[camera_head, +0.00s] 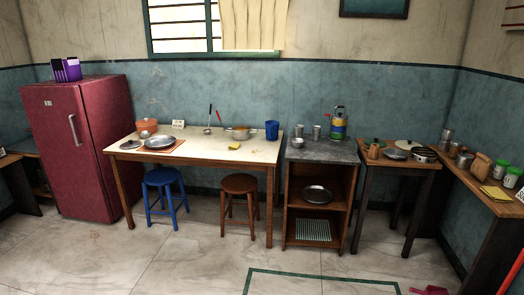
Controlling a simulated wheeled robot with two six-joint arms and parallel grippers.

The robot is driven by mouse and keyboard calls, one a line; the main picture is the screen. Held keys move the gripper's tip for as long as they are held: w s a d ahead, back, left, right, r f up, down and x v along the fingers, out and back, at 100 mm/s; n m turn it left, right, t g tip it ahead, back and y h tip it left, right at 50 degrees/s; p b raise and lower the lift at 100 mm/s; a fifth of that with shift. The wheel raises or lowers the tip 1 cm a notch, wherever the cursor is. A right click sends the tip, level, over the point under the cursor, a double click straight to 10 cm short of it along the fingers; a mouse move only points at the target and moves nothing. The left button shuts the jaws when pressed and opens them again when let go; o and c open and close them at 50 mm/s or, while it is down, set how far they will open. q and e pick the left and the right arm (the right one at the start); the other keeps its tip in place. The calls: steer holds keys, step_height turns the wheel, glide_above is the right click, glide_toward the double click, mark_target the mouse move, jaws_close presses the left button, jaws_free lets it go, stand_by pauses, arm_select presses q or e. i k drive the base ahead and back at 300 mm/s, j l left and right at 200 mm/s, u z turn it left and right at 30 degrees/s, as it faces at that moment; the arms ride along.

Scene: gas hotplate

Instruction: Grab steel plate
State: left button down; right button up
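A round steel plate (160,144) lies on an orange mat near the left end of the long cream-topped table (215,149). A smaller round metal piece (130,145), a lid or dish, lies to its left. Another steel plate (317,194) sits on the middle shelf of the open wooden cabinet (288,213). A flat metal dish (394,154) is on the side table at right. Neither of my grippers shows in the head view.
A blue stool (163,177) and a brown stool (239,184) stand at the table's front. A red fridge (75,150) is at left. Pans, a blue cup (271,130) and a kettle (338,124) stand on the tops. The floor in front is mostly clear.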

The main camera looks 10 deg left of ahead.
mark_target(159, 142)
steer(key=i+u, duration=0.15)
steer(key=i, duration=0.4)
steer(key=i+l+u, duration=0.15)
steer(key=i, duration=0.45)
steer(key=i+l+u, duration=0.2)
steer(key=i, duration=0.35)
steer(key=j, duration=0.1)
